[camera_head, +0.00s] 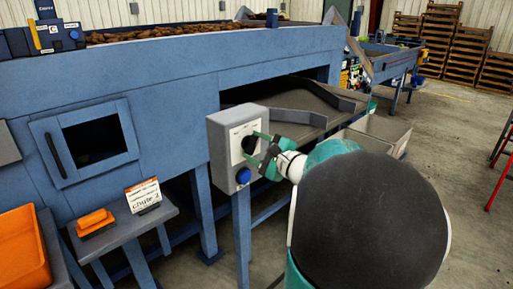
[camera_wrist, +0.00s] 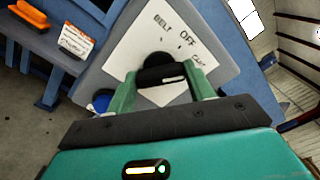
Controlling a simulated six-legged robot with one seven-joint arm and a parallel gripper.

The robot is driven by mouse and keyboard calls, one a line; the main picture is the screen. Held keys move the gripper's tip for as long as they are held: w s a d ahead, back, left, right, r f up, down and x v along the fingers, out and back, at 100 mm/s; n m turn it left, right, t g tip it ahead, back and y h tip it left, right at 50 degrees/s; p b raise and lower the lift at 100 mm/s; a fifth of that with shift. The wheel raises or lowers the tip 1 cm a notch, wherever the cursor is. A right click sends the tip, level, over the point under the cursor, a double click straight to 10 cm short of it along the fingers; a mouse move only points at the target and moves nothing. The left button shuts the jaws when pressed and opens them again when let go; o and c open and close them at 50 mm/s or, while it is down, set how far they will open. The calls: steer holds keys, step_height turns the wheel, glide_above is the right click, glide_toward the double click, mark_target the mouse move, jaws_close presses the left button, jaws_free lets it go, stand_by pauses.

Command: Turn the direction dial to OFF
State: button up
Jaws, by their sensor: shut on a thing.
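The direction dial (camera_head: 248,145) is a black round knob on the white label plate of a grey control box (camera_head: 222,140). In the wrist view the dial (camera_wrist: 160,62) sits between my fingers, below the printed words BELT and OFF (camera_wrist: 187,39); another label at its right is partly hidden. A pale mark shows on the dial's near face, but I cannot tell which label it points to. My gripper (camera_head: 257,147) has its two green fingers on either side of the dial and is shut on it. It also shows in the wrist view (camera_wrist: 163,78).
A blue round button (camera_head: 243,176) is low on the box; it also shows in the wrist view (camera_wrist: 101,101). The blue grader frame (camera_head: 160,85) stands behind. A small shelf (camera_head: 130,228) with a chute sign (camera_head: 143,196) is at left. Open floor lies at right.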

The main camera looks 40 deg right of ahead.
steer(key=n, duration=0.6)
steer(key=shift+n, duration=0.3)
stand_by(0.4)
steer(key=o, duration=1)
steer(key=shift+s, duration=0.1)
steer(key=s, duration=1.3)
steer(key=shift+s+d, duration=0.2)
steer(key=shift+s, duration=0.15)
